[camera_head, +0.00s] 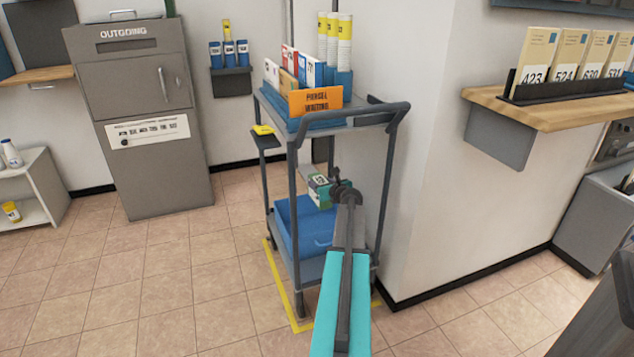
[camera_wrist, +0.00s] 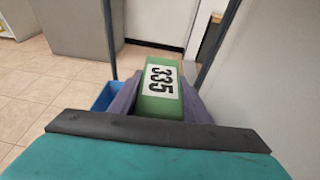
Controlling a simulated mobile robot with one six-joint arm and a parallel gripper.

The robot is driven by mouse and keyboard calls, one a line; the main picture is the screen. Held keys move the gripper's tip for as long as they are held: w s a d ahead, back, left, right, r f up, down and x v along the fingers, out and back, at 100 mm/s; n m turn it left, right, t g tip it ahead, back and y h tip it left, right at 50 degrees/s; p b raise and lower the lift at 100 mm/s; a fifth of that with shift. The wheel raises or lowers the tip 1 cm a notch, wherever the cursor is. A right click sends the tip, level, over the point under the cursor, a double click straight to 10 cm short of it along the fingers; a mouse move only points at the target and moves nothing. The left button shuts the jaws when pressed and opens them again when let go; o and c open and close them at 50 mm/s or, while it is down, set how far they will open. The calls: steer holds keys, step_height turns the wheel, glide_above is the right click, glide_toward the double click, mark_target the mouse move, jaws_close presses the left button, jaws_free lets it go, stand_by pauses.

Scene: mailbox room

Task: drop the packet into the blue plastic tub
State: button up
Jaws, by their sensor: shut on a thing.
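In the wrist view the packet (camera_wrist: 161,88) shows the number 335 between the purple-grey fingers. My gripper (camera_head: 336,188) is shut on it. The blue plastic tub (camera_head: 310,232) sits on the cart's lower shelf, below the packet and apart from it. A corner of the tub (camera_wrist: 104,97) also shows at the left of the packet in the wrist view; its inside is mostly hidden there.
The grey cart (camera_head: 376,118) has upright posts beside my arm and a top tray with parcels and an orange sign (camera_head: 315,101). A wall corner stands close on the right. A grey OUTGOING box (camera_head: 140,110) stands at the left, with clear tiled floor before it.

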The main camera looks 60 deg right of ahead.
steer(key=shift+w+d+r+m+h, duration=0.15)
steer(key=shift+w+d+r, duration=0.05)
steer(key=shift+w+d, duration=0.35)
steer(key=shift+w+d+r+m+h, duration=0.15)
steer(key=shift+w+d+r, duration=0.05)
steer(key=shift+w+d, duration=0.25)
steer(key=shift+a, duration=0.1)
steer(key=shift+f+b, duration=0.15)
steer(key=shift+b, duration=0.15)
steer(key=shift+f+b, duration=2.85)
steer(key=shift+b, duration=0.45)
steer(key=o, duration=1.3)
